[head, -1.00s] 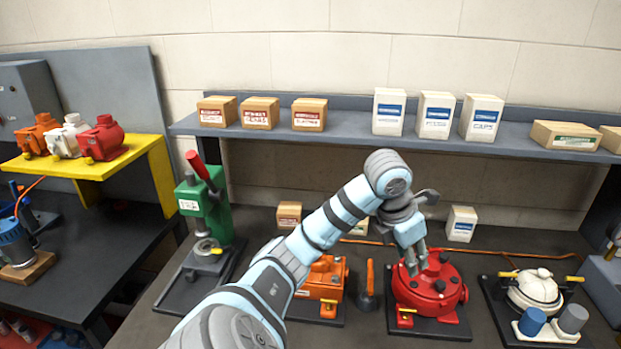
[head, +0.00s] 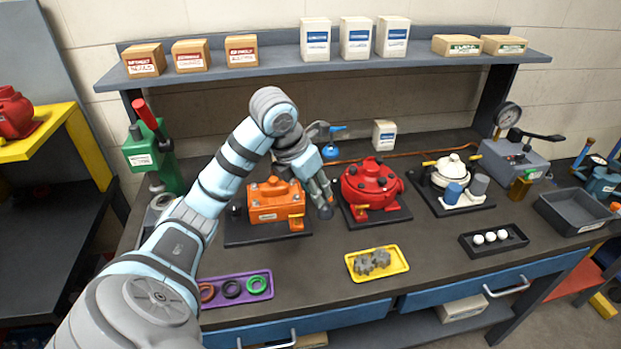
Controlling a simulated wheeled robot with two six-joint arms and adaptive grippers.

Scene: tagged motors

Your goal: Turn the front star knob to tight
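A red round motor housing (head: 372,184) stands on a dark base plate in the middle of the bench, with small dark red knobs on its top. I cannot tell at this size which is the front star knob or how it is turned. My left gripper (head: 324,207) points down in the gap between the red motor and the orange motor (head: 276,203), apart from the red motor's top. Its fingers look close together, but whether they are open or shut is unclear. My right gripper is not in view.
A white-topped motor (head: 452,172) and a grey gauge unit (head: 512,160) stand to the right. In front lie a yellow tray (head: 356,276) with grey toothed parts, a purple tray (head: 237,294) with rings and a black tray (head: 520,243) with white balls. A shelf (head: 270,66) runs behind.

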